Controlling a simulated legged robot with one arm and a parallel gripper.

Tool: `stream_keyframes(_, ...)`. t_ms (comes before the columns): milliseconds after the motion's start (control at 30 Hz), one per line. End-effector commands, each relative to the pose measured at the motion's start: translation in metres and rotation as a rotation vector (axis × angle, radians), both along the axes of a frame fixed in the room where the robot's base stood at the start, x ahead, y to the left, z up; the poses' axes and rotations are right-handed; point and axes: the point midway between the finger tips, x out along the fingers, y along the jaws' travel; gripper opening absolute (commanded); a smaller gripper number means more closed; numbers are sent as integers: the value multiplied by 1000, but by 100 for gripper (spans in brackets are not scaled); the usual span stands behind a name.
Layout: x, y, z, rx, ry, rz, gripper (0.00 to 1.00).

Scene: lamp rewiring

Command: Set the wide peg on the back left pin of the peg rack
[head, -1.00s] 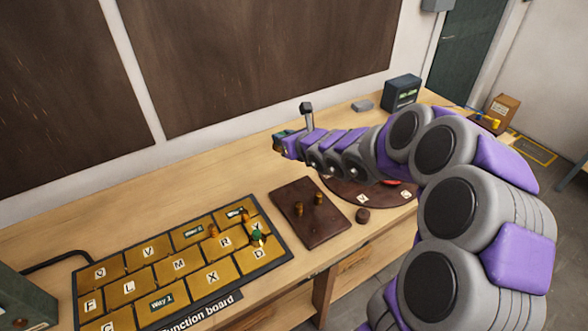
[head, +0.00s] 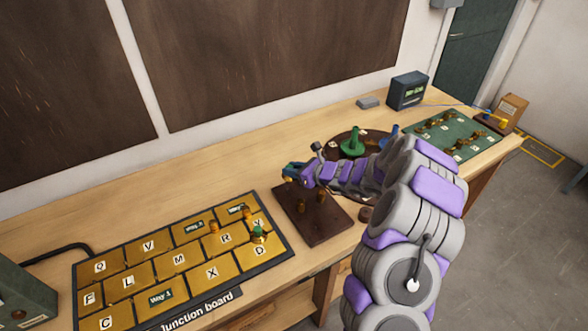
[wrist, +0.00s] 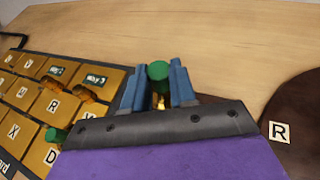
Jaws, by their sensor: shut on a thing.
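My gripper (head: 288,173) is over the back left part of the brown peg rack (head: 328,226) in the head view. It is shut on a peg with a round green top, which I take for the wide peg (wrist: 158,70), seen between the blue fingers in the wrist view. A little brass colour shows below the green top. The peg's lower end is hidden, and I cannot tell whether it touches a pin. Two brown upright pieces stand on the rack nearer the front. The back left pin is hidden by my gripper.
The junction board (head: 190,262) lies left of the rack, with a green-topped peg (head: 258,236) and brass pieces on it. A round brown board (head: 334,139) with a green piece (head: 352,142) is behind my arm. A green panel (head: 455,150) lies far right.

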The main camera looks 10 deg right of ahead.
Motion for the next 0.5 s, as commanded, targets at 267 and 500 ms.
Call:
stream_keyframes(267, 0, 1, -14, 0, 0, 2, 0)
stream_keyframes(500, 0, -3, -40, 2, 2, 1, 0)
